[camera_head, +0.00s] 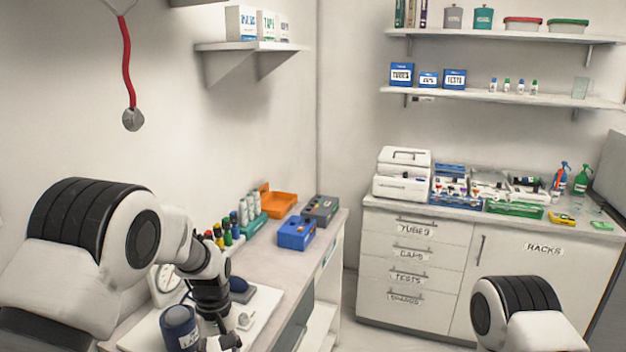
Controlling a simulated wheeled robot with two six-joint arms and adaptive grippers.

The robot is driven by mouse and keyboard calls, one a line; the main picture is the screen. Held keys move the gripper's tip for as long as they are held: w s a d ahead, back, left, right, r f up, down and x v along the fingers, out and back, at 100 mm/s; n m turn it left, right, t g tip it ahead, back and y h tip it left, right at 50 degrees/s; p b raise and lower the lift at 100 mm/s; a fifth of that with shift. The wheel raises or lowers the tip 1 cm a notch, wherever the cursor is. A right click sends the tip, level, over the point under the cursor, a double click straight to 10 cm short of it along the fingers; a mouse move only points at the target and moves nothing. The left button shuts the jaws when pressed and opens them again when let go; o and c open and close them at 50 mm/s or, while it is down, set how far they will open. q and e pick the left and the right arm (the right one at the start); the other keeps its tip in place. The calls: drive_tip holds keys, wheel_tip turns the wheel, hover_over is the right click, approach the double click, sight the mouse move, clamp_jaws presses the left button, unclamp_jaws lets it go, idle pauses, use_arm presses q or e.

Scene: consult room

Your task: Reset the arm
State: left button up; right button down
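My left arm comes in from the left and bends down over the side counter. My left gripper (222,338) points downward over a white board on that counter, at the bottom edge of the picture. Its fingertips are cut off or too small to judge, so I cannot tell whether it is open or shut. A dark blue cylinder (179,327) with a white label stands just left of the gripper; I cannot tell whether they touch. Only part of my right arm shows at the bottom right, and its gripper is out of the picture.
The side counter (277,262) holds a blue box (296,233), an orange tray (276,203), a grey box (320,210) and several coloured-cap bottles (226,234). A white cabinet (415,270) with crowded racks stands at the back. A red stethoscope (127,62) hangs upper left.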

use_arm(q)
drive_tip(key=s+a+f+g+b, duration=0.1)
drive_tip(key=s+a+f+g, duration=0.1)
drive_tip(key=s+f, duration=0.8)
drive_tip(key=s+a+f+g+b, duration=0.1)
drive_tip(key=s+a+f+g, duration=0.1)
drive_tip(key=s+f, duration=0.75)
drive_tip(key=s+a+f+m+t+b, duration=0.1)
drive_tip(key=s+f, duration=0.2)
drive_tip(key=s, duration=0.6)
drive_tip(key=s+a+f+m, duration=0.1)
drive_tip(key=s+a+f, duration=0.1)
drive_tip(key=s, duration=0.6)
drive_tip(key=w+m+t, duration=0.2)
drive_tip(key=t, duration=0.1)
drive_tip(key=w+m+t, duration=0.1)
drive_tip(key=shift+w+d+r, duration=0.3)
drive_tip(key=shift+w+r, duration=0.05)
